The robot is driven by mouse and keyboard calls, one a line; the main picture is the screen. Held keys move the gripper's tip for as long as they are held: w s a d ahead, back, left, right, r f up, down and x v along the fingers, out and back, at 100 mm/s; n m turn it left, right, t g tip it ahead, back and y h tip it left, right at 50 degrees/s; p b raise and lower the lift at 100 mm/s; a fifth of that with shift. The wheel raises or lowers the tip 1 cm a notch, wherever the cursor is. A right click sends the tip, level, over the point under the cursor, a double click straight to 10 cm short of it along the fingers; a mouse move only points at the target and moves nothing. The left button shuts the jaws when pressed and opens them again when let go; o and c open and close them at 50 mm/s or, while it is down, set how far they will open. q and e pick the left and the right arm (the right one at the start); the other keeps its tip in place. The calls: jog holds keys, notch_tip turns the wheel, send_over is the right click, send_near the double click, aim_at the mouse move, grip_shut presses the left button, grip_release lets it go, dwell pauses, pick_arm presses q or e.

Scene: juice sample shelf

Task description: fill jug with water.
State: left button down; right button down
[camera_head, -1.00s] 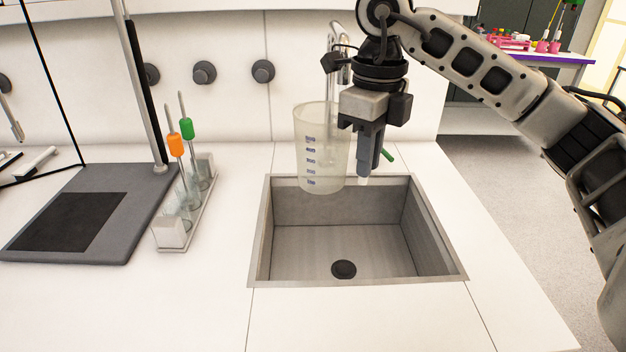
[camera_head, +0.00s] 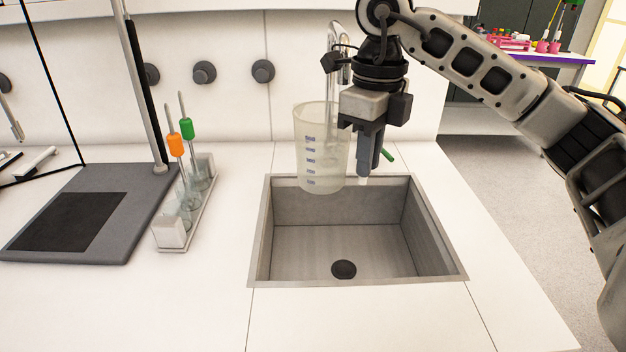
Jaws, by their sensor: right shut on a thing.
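The jug (camera_head: 318,160) is a clear plastic beaker with blue graduation marks. It is held upright above the back left part of the sink (camera_head: 290,252). My right gripper (camera_head: 364,165) is shut at the jug's right side, where the handle is hidden by the fingers. The faucet (camera_head: 335,45) rises behind the jug, and its spout is partly hidden by my arm. A pale stream-like shape and cloudy contents show through the jug's wall. A green lever (camera_head: 387,155) shows just right of the gripper. My left gripper is not in view.
A rack (camera_head: 200,208) with orange-topped and green-topped tools stands left of the sink. A stand with a dark grey base (camera_head: 90,215) is at the far left. The counter in front of the sink is clear. Dark round knobs (camera_head: 204,72) line the back wall.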

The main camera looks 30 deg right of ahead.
jog(key=shift+w+d+r+m, duration=0.15)
jog(key=shift+d+m, duration=0.2)
jog(key=shift+d, duration=0.2)
jog(key=shift+w+d+m, duration=0.15)
jog(key=shift+d+m, duration=0.2)
jog(key=shift+d, duration=0.2)
jog(key=s+a+f, duration=0.1)
jog(key=s+a, duration=0.6)
jog(key=a, duration=0.2)
jog(key=shift+p, duration=0.45)
jog(key=shift+d, duration=0.1)
